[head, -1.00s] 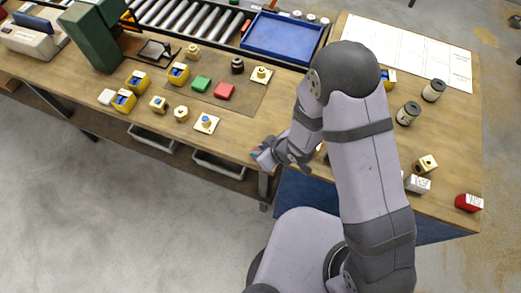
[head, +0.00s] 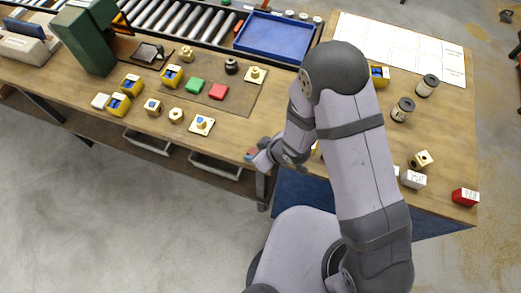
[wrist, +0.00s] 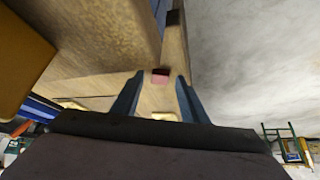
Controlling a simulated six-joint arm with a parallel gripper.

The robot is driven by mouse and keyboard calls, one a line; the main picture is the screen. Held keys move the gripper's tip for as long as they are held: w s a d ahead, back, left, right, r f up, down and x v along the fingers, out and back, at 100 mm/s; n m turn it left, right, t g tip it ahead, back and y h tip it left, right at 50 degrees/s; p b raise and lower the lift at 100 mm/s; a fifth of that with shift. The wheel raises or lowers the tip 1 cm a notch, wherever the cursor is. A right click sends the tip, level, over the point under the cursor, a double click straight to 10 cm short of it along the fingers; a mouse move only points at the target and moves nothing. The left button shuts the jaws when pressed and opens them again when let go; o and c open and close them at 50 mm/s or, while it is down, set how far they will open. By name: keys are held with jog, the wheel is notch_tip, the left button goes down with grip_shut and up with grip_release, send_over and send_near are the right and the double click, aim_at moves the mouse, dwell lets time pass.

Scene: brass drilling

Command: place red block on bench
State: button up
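My gripper (head: 256,153) is at the bench's front edge in the head view, left of my arm's forearm. In the wrist view its two blue fingers (wrist: 158,88) stand apart. A small red block (wrist: 160,78) shows between the fingertips, with a visible gap on each side. In the head view a small reddish patch shows at the fingertips, too small to make out. The wooden bench (head: 330,85) runs across the view.
Several yellow and blue parts (head: 118,104) stand left on the bench. A blue tray (head: 275,37) and roller conveyor (head: 175,18) lie behind. Canisters (head: 402,109) and a red labelled box (head: 465,197) stand at right. Bare bench lies between mat and gripper.

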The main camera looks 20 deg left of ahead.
jog(key=p+v, duration=0.2)
jog(key=v, duration=1)
jog(key=shift+r, duration=0.15)
dwell(0.3)
